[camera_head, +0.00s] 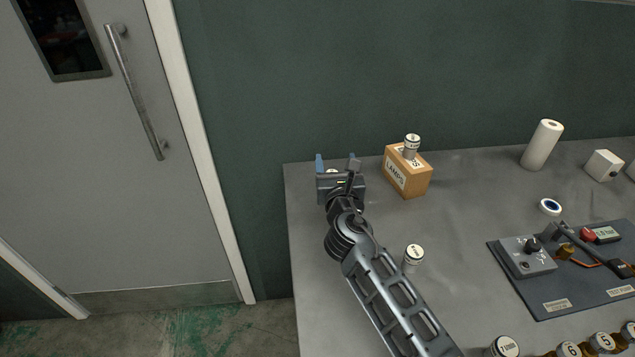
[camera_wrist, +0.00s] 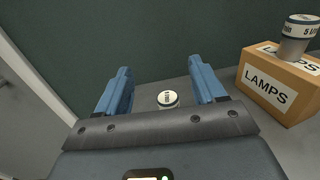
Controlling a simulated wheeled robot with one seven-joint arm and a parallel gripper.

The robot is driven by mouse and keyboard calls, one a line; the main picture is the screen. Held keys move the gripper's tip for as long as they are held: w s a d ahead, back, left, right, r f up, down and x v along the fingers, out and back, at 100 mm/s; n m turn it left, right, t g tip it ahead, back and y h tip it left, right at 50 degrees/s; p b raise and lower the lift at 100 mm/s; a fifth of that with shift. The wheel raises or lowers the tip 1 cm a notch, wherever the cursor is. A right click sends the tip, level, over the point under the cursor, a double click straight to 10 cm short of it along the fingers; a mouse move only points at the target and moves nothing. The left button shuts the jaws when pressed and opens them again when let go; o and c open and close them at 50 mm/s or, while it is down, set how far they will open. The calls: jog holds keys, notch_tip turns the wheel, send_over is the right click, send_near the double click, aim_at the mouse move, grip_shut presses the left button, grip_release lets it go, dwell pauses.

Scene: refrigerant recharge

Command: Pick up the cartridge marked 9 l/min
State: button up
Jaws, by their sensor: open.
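My gripper (camera_head: 336,161) is open and empty at the left end of the grey table; its blue fingers show in the wrist view (camera_wrist: 160,78). A small cartridge with a white top (camera_wrist: 167,98) shows between the fingers in the wrist view, beyond the gripper body; its lower part is hidden and its marking is too small to read. Another cartridge (camera_head: 411,146), marked 5 l/min, stands on the LAMPS box and also shows in the wrist view (camera_wrist: 297,38). A third cartridge (camera_head: 413,256) stands right of my forearm. A fourth (camera_head: 503,347) is at the front edge. I cannot read a 9 l/min mark.
The LAMPS box (camera_head: 408,172) stands right of my gripper. A paper roll (camera_head: 541,146), a tape roll (camera_head: 550,207) and a dark panel with a knob and pipes (camera_head: 560,297) are farther right. Several brown bottles (camera_head: 600,343) line the front. The mid-table is mostly clear.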

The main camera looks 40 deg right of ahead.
jog(key=b, duration=0.3)
send_near(332, 170)
jog(key=shift+w+d+f, duration=0.3)
jog(key=shift+w+d, duration=0.15)
jog(key=shift+w, duration=0.15)
jog(key=shift+w+d+f, duration=0.35)
jog(key=shift+w+d, duration=0.1)
jog(key=shift+w, duration=0.15)
jog(key=shift+w+d+r+p, duration=0.3)
jog(key=shift+w+d+r, duration=0.05)
jog(key=shift+w, duration=0.05)
jog(key=shift+x, duration=3.25)
jog(key=shift+f, duration=0.1)
jog(key=c, duration=1.1)
jog(key=shift+r, duration=0.2)
